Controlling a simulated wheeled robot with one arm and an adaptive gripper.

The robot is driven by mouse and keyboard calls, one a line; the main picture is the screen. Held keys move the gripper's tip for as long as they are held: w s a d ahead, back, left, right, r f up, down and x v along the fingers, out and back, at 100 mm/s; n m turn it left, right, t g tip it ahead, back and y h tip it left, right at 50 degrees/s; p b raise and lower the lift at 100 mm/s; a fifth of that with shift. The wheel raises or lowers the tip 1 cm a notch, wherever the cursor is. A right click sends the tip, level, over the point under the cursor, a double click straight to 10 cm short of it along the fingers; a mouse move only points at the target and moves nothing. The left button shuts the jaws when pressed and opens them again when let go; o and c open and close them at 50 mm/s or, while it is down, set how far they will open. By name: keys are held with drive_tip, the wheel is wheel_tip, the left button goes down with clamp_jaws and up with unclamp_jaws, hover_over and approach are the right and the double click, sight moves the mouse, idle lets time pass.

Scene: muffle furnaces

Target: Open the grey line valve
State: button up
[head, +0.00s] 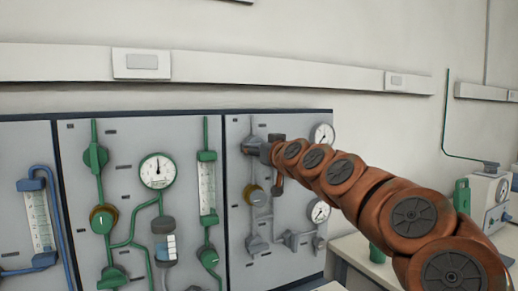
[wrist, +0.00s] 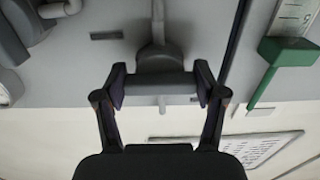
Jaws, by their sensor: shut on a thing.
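The grey line's panel (head: 285,220) is the right one of the wall panels. On its upper left is a grey valve (head: 252,145), partly hidden by my gripper (head: 264,152). In the wrist view the valve's grey handle (wrist: 160,83) lies crosswise between the two dark fingers of my gripper (wrist: 161,88). The fingers are shut on the handle, one at each end. A grey pipe (wrist: 158,20) runs from the valve in the wrist view. The valve's inner position cannot be told.
Left of it are a green line panel with a gauge (head: 157,171) and flow tube (head: 207,187), then a blue line (head: 40,215). Two gauges (head: 322,136) sit on the grey panel's right side, close to my arm. A bench (head: 355,250) stands at right.

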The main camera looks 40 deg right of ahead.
drive_tip(key=shift+m, duration=0.4)
drive_tip(key=m, duration=0.3)
drive_tip(key=shift+m+b, duration=0.3)
drive_tip(key=shift+b, duration=0.05)
drive_tip(key=m+p, duration=0.1)
drive_tip(key=m, duration=0.3)
drive_tip(key=shift+a+r+m, duration=0.1)
drive_tip(key=shift+a+m, duration=0.05)
drive_tip(key=shift+m, duration=0.15)
drive_tip(key=m+p, duration=0.2)
drive_tip(key=m, duration=0.2)
drive_tip(key=shift+r+p, duration=0.15)
drive_tip(key=shift+p, duration=0.15)
drive_tip(key=shift+m+p, duration=1.3)
drive_tip(key=shift+m, duration=1.2)
drive_tip(key=o, duration=1.1)
drive_tip(key=shift+o, duration=0.2)
